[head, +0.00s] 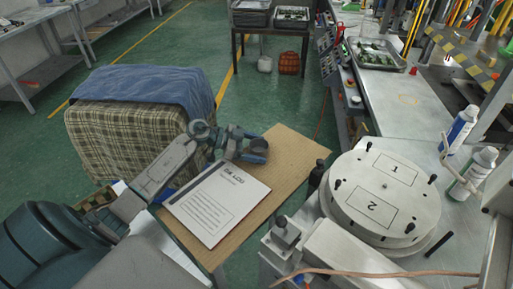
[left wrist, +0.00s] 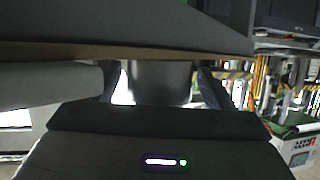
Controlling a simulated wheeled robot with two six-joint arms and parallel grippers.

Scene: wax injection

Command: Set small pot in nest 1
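The small pot looks like a dark blue-grey cylinder (head: 258,146) at the tip of my left gripper (head: 240,144), over the back left of the tan table. In the left wrist view a dark cylinder (left wrist: 160,84) stands between the two finger ends. The fingers lean in and seem to meet its sides, so the gripper appears shut on it. Its lower part is hidden. The round metal turntable (head: 345,199) at the right has nest 1 (head: 394,169), a marked plate at its far side, and nest 2 (head: 374,206) nearer. Both look empty. My right gripper is not in view.
The tan table (head: 293,152) holds a printed white binder (head: 216,203) beside my left arm. Small black posts stand on the turntable. White bottles (head: 459,128) stand right of it. A cloth-covered block (head: 130,125) is behind the arm. A gap of floor shows between table and machine.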

